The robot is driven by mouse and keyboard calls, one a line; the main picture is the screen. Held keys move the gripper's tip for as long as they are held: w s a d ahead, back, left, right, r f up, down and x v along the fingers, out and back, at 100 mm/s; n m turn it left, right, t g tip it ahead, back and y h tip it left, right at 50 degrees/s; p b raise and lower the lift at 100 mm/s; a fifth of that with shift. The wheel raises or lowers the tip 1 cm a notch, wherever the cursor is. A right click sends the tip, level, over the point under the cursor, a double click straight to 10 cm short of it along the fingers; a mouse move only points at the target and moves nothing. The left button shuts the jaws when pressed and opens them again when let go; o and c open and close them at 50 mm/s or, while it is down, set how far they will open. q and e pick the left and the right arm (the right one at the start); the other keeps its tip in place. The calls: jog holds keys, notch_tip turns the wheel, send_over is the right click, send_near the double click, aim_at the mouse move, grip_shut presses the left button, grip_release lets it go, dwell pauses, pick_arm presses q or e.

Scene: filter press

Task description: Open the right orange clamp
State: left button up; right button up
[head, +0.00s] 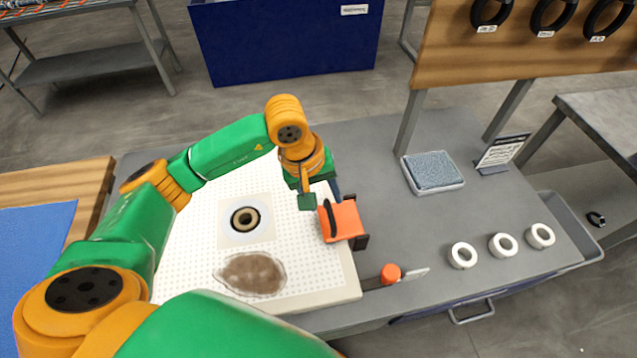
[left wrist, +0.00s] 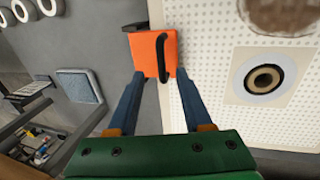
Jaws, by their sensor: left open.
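The orange clamp (head: 347,220) is a block with a black curved handle, at the right edge of the white perforated plate (head: 310,270). It also shows in the left wrist view (left wrist: 145,52), with the black handle across its face. My left gripper (head: 331,195) is just behind the clamp in the head view. In the left wrist view its two blue fingers (left wrist: 157,82) are spread apart and point at the clamp, with their tips near its near edge. I cannot tell whether they touch it. My right gripper is not in view.
The plate has a dark-ringed hole (head: 245,219) and a brown patch (head: 250,274). An orange knob (head: 390,273) on a metal strip lies right of the plate. Several white rings (head: 503,245), a tray with a blue-grey pad (head: 433,171) and a sign (head: 502,152) stand farther right.

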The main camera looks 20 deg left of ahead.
aim_at(330, 212)
pick_arm(q)
jog(key=b+x, duration=0.4)
jog(key=x, duration=0.1)
jog(key=b+x, duration=0.2)
jog(key=x, duration=0.1)
jog(key=shift+w+a+f, duration=0.1)
jog(key=shift+w+a, duration=0.15)
jog(key=shift+d+b, duration=0.1)
jog(key=shift+b, duration=0.2)
jog(key=shift+s, duration=0.15)
grip_shut()
jog(key=shift+w+d+r+p, duration=0.15)
jog(key=shift+w+d+r, duration=0.05)
jog(key=shift+r, duration=0.2)
jog(key=shift+w+d+r+p, duration=0.15)
jog(key=shift+w+d+r, duration=0.1)
jog(key=shift+r, duration=0.2)
